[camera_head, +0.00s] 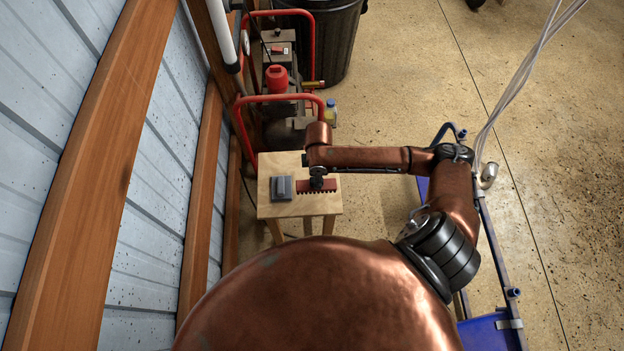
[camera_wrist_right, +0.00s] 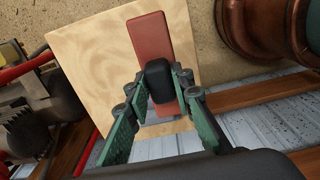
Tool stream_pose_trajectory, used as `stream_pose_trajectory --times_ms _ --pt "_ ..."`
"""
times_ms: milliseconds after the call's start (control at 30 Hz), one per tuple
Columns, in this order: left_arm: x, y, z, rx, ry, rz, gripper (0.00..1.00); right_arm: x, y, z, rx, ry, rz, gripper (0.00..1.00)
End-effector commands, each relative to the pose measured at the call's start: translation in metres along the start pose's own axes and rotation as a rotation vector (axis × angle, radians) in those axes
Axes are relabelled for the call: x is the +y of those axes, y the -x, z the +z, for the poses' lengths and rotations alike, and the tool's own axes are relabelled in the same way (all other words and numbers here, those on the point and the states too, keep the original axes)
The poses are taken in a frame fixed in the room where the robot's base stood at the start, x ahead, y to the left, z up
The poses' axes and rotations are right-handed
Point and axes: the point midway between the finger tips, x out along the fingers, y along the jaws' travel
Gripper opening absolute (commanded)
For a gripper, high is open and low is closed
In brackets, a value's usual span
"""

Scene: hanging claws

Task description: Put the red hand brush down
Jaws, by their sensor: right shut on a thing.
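The red hand brush (camera_head: 330,187) is over the top of a small wooden stool (camera_head: 290,208) in the head view, with a dark toothed-looking lower edge. In the right wrist view the brush is a long red block (camera_wrist_right: 150,36) with a black grip on its middle. My right gripper (camera_wrist_right: 163,78) has its green fingers on both sides of that black grip and is shut on it. In the head view my right gripper (camera_head: 317,182) points down onto the brush. I cannot tell whether the brush touches the stool top. My left gripper is out of view.
A grey box (camera_head: 281,188) lies on the stool's left part, close beside the brush. A compressor with a red frame (camera_head: 290,98) stands just behind the stool, with a small bottle (camera_head: 331,112) beside it. The metal wall (camera_head: 150,180) is at left.

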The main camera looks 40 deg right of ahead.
Motion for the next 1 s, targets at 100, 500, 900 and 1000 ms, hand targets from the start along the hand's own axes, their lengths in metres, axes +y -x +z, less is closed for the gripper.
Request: stream_pose_trajectory --times_ms 100,500,900,1000 --pt "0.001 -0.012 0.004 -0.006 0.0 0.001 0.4 0.018 -0.027 -0.003 -0.001 -0.003 -0.002 0.02" --pt "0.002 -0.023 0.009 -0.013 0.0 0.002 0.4 0.045 -0.056 -0.007 0.0 -0.002 0.0 0.02" --pt "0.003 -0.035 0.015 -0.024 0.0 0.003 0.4 0.047 -0.089 -0.007 0.0 0.0 0.001 0.0" --pt "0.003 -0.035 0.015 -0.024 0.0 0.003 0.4 0.047 -0.089 -0.007 -0.001 0.0 0.0 0.25"
